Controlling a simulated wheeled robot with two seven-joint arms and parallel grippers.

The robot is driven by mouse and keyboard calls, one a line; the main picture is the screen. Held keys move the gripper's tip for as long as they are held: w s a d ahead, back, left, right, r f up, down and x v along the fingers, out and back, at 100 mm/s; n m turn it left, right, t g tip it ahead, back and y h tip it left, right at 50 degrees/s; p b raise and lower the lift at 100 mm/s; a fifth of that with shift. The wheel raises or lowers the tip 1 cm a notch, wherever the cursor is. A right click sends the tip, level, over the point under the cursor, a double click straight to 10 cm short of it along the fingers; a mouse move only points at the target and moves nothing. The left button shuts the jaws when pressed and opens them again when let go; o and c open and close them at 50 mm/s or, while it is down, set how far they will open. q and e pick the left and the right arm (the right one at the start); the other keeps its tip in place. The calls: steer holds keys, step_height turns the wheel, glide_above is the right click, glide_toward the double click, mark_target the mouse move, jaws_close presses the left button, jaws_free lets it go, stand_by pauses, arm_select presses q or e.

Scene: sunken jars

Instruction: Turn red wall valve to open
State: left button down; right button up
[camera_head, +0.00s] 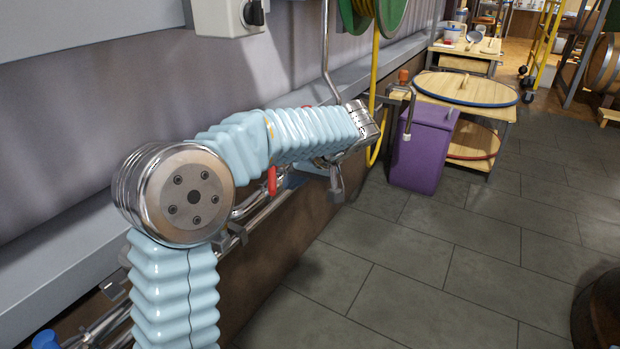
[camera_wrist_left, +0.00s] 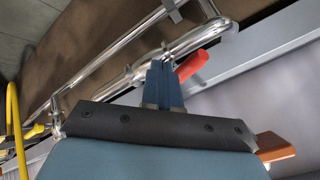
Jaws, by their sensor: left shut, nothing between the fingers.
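The red valve handle (camera_wrist_left: 193,66) is on the metal pipe along the wall. In the left wrist view it slants up to the right, just right of my fingertips. Whether the fingers touch it I cannot tell. In the head view the red handle (camera_head: 272,180) hangs below my pale blue forearm, which hides part of the pipework. My left gripper (camera_head: 292,182) is near the handle, to its right, partly hidden by the arm. In the left wrist view its blue fingers (camera_wrist_left: 158,68) are shut and empty, pointing at the pipe. My right gripper is not in view.
A grey wall box (camera_head: 228,16) and a green hose reel (camera_head: 390,14) with yellow hose are on the wall above. A purple bin (camera_head: 422,148) and a wooden table (camera_head: 512,110) stand beyond the gripper.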

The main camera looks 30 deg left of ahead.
mark_target(270, 184)
arm_select(q)
steer(key=shift+s+a, duration=0.25)
steer(key=shift+a, duration=0.15)
steer(key=shift+s+a+m+b, duration=0.15)
steer(key=shift+s+m+b, duration=0.1)
steer(key=shift+m+b, duration=0.2)
steer(key=shift+s+a+t, duration=0.1)
steer(key=shift+s+t, duration=0.05)
steer(key=shift+t, duration=0.15)
steer(key=a+m+t+b, duration=0.1)
steer(key=s+m+t+b, duration=0.1)
steer(key=m+b, duration=0.1)
steer(key=shift+s+a+h, duration=0.3)
steer(key=shift+a+h, duration=0.1)
steer(key=shift+s+a+m, duration=0.2)
steer(key=shift+a+m, duration=0.15)
steer(key=shift+s+a+b, duration=0.2)
steer(key=shift+a+b, duration=0.15)
steer(key=shift+b, duration=0.05)
